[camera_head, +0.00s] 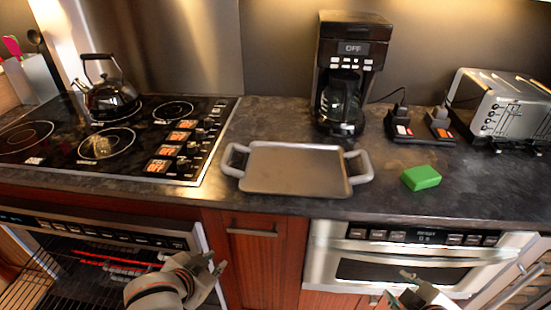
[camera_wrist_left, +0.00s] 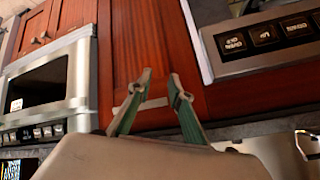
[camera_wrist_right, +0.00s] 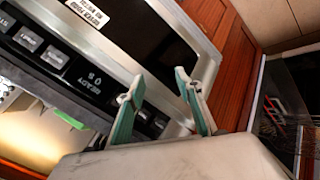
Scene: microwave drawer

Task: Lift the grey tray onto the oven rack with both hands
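The grey tray (camera_head: 295,168) lies flat on the dark countertop, with a light grey handle at its left end and another at its right end. The oven rack (camera_head: 28,282) is a dark wire grid at the lower left, in front of the open oven (camera_head: 110,262) with red glowing bars inside. My left gripper (camera_head: 215,263) is open and empty in front of the cabinets, below the tray; its fingers also show in the left wrist view (camera_wrist_left: 160,88). My right gripper (camera_head: 400,288) is open and empty in front of the microwave drawer, lower right of the tray; its fingers show in the right wrist view (camera_wrist_right: 160,88).
A green block (camera_head: 421,178) lies right of the tray. A black coffee maker (camera_head: 348,75) stands behind the tray, and a toaster (camera_head: 500,105) at the right. The stovetop (camera_head: 125,140) with a kettle (camera_head: 110,97) is left. The microwave drawer (camera_head: 410,262) is shut below the counter.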

